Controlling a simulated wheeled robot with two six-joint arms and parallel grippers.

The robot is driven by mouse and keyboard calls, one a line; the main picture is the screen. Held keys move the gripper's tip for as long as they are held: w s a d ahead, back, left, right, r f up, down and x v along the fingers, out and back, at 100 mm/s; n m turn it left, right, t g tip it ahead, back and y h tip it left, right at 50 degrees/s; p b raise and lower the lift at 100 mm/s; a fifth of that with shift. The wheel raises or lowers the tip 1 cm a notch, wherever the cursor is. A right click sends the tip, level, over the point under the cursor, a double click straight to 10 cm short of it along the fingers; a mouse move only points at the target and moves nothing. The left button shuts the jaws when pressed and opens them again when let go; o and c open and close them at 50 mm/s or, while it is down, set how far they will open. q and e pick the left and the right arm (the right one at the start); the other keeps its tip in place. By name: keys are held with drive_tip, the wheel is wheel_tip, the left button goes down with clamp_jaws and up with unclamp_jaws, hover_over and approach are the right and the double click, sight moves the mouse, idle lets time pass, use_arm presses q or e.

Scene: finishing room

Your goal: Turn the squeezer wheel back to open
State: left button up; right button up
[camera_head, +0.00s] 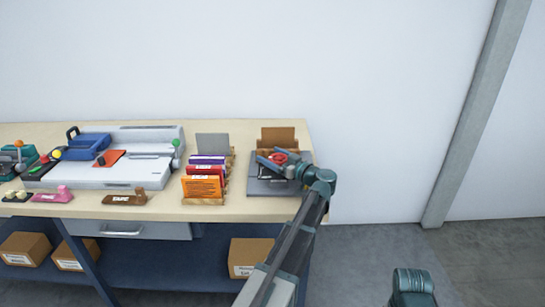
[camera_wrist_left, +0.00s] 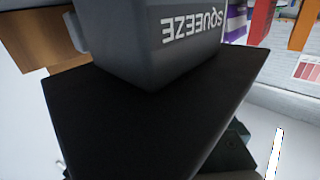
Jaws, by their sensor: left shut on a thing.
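The squeezer stands at the right end of the workbench on a dark grey base (camera_head: 268,188). Its red wheel (camera_head: 280,157) shows on top in the head view. My left gripper (camera_head: 283,160) reaches over it from the right and is shut on the wheel, covering part of it. In the left wrist view a grey block lettered SQUEEZE (camera_wrist_left: 165,45) appears upside down and close. A large black surface (camera_wrist_left: 130,115) fills the middle below it; the wheel and the fingertips cannot be made out there.
A rack of coloured booklets (camera_head: 202,187) stands left of the squeezer, and a brown holder (camera_head: 278,137) behind it. Further left are a white binding machine (camera_head: 110,172) and tape dispensers (camera_head: 125,200). Floor (camera_head: 370,250) right of the workbench (camera_head: 240,210) is clear.

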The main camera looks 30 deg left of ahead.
use_arm(q)
drive_tip(key=o, duration=1)
drive_tip(key=v, duration=1.3)
drive_tip(key=shift+d, duration=0.4)
drive_tip(key=x, duration=1.3)
drive_tip(key=shift+a, duration=0.4)
drive_tip(key=shift+d, duration=0.1)
